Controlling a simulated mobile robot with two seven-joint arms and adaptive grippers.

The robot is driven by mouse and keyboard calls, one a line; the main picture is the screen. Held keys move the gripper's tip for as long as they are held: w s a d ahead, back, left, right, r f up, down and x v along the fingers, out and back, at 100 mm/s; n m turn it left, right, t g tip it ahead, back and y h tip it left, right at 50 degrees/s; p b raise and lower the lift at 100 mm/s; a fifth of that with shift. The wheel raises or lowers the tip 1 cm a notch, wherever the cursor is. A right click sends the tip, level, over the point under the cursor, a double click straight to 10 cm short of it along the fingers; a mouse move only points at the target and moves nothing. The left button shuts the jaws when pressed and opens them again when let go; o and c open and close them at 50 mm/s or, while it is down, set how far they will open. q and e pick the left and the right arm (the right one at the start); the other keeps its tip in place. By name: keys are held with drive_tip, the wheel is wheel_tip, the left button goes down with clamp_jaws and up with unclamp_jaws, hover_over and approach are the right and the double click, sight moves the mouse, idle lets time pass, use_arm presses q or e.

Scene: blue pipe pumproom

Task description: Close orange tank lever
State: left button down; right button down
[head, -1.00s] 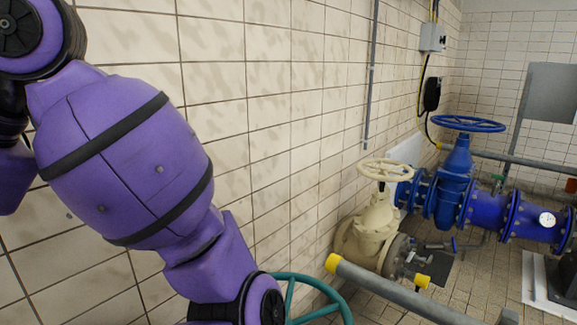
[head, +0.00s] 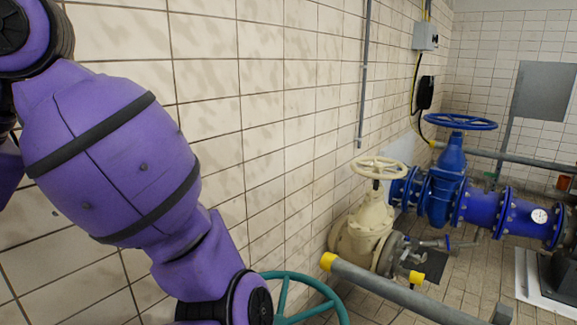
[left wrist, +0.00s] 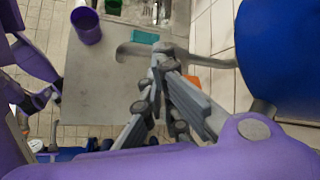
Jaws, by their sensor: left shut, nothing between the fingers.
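In the left wrist view my left gripper (left wrist: 160,50) is shut, with its fingertips at a grey curved bar (left wrist: 132,50) that reaches out on both sides of them. I cannot tell whether they touch it. A small orange patch (left wrist: 190,80) shows just right of the fingers, partly hidden by them; I cannot tell whether it is the orange tank's lever. In the head view only my purple left arm shows, and its gripper is out of frame below. No orange tank is clear in either view.
A teal handwheel (head: 300,292) stands beside my left arm. Beyond are a cream valve (head: 365,222), a blue valve (head: 447,185) and a grey rail (head: 385,295) with yellow ends. In the wrist view, a large blue body (left wrist: 275,50) is close at upper right and a purple cup-like object (left wrist: 86,25) lies upper left.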

idle(0.5)
use_arm(q)
drive_tip(key=shift+a+r, duration=0.15)
drive_tip(key=shift+r, duration=0.05)
drive_tip(key=shift+w+a+r, duration=0.3)
drive_tip(key=shift+a+r, duration=0.15)
drive_tip(key=shift+a, duration=0.3)
drive_tip(key=shift+w+a+r+b, duration=0.15)
drive_tip(key=shift+w+a+b, duration=0.15)
drive_tip(key=shift+a+b, duration=0.15)
use_arm(e)
drive_tip(key=shift+w+f, duration=0.2)
drive_tip(key=shift+f, duration=0.05)
use_arm(q)
drive_tip(key=shift+a, duration=0.15)
use_arm(e)
drive_tip(key=shift+s+f, duration=0.1)
drive_tip(key=shift+s, duration=0.25)
use_arm(q)
drive_tip(key=shift+r, duration=0.15)
use_arm(e)
drive_tip(key=shift+w, duration=0.15)
